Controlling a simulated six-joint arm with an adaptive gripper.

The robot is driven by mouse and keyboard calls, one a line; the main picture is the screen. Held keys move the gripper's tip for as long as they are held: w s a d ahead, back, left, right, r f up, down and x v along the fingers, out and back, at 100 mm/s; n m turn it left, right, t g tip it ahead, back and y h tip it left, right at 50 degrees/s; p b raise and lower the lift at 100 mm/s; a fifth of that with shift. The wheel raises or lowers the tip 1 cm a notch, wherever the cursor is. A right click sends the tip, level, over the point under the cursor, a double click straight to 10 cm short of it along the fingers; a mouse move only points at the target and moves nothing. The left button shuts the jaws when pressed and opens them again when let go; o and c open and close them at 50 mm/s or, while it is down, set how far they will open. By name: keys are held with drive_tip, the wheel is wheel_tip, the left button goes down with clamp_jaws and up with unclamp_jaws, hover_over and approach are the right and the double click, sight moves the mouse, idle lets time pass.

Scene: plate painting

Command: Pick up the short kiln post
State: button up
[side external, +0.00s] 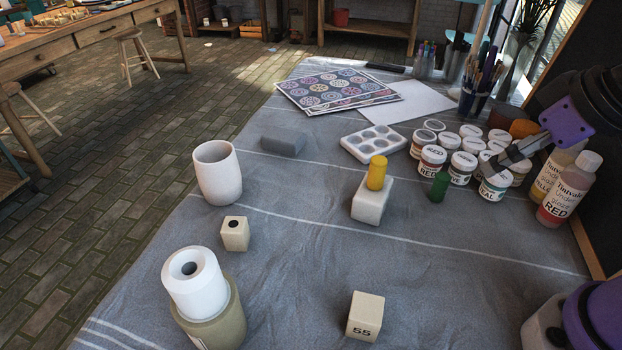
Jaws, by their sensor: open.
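Several small pieces could be kiln posts, and I cannot tell for certain which is the short one. A yellow cylinder (377,173) stands upright on a pale block (372,202) near the middle of the cloth. A short green cylinder (439,187) stands on the cloth to the right of that block. A beige cube with a black dot (235,234) is at the left, and a beige cube marked 55 (365,317) is at the front. My gripper (492,166) is open above the paint jars at the right, apart from the green cylinder; its fingers are partly hard to make out.
A white cup (217,173), grey block (284,142) and white roll on a tan pot (195,284) stand left. A palette (374,143), paint jars (462,167) and glaze bottles (571,190) crowd the right. The front-middle cloth (300,262) is mostly clear.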

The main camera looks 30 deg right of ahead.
drive_tip(key=n+g+y, duration=0.2)
drive_tip(key=n+y, duration=0.3)
drive_tip(key=n, duration=0.6)
hover_over(236, 224)
drive_tip(key=s+d, duration=0.2)
drive_tip(key=d, duration=0.3)
wheel_tip(236, 224, down, 6)
drive_tip(key=x, duration=0.5)
drive_tip(key=shift+s+a, duration=0.35)
drive_tip(key=x, duration=0.6)
drive_tip(key=shift+s+f, duration=0.2)
clamp_jaws()
